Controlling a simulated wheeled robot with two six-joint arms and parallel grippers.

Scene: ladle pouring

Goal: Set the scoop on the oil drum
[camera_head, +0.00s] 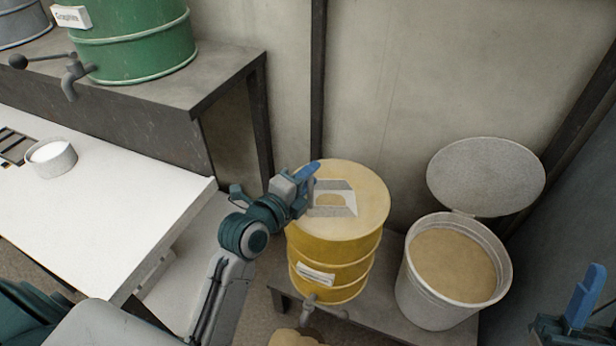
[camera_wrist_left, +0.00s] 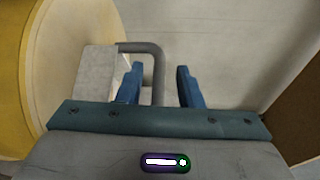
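The oil drum (camera_head: 335,264) is the yellow drum at the centre of the head view, with a pale flat top. The grey scoop (camera_head: 336,185) appears to rest on that top, with a tan patch showing within it. In the left wrist view the scoop (camera_wrist_left: 97,72) has a bent grey handle. My left gripper (camera_head: 306,177) is at the drum top's left edge. In the left wrist view its blue fingers (camera_wrist_left: 158,88) are apart, with the handle between them and gaps beside it. My right gripper (camera_head: 588,305) is cut off at the lower right; its opening is unclear.
A grey bucket (camera_head: 410,291) of tan powder stands right of the drum, its round lid (camera_head: 487,176) raised behind it. A white table (camera_head: 100,205) with a small white bowl (camera_head: 67,169) is at left. A green drum (camera_head: 140,50) stands on a dark bench behind it.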

